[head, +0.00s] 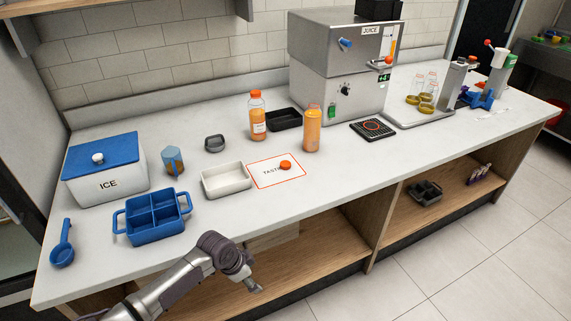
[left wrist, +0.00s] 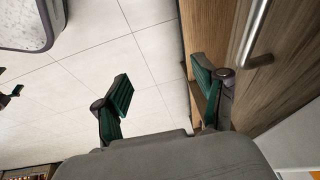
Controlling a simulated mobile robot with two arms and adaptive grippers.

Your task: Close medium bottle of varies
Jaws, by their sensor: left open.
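An orange bottle without a visible cap (head: 312,130) stands upright on the counter, left of the black drip mat. An orange cap (head: 285,165) lies on the white TASTE card (head: 262,180), in front of that bottle. A second bottle (head: 257,118), with an orange cap on it, stands further back to the left. My left gripper (head: 252,286) is low, in front of the counter's edge and apart from the bottles and cap. In the left wrist view its two fingers (left wrist: 161,77) are spread with nothing between them. My right gripper cannot be made out.
The counter also holds a white tray (head: 226,193), a blue divided caddy (head: 156,237), an ICE box (head: 104,187), a black tray (head: 285,125), a drip mat (head: 386,136) and the steel JUICE machine (head: 312,85). Open shelves lie below the counter.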

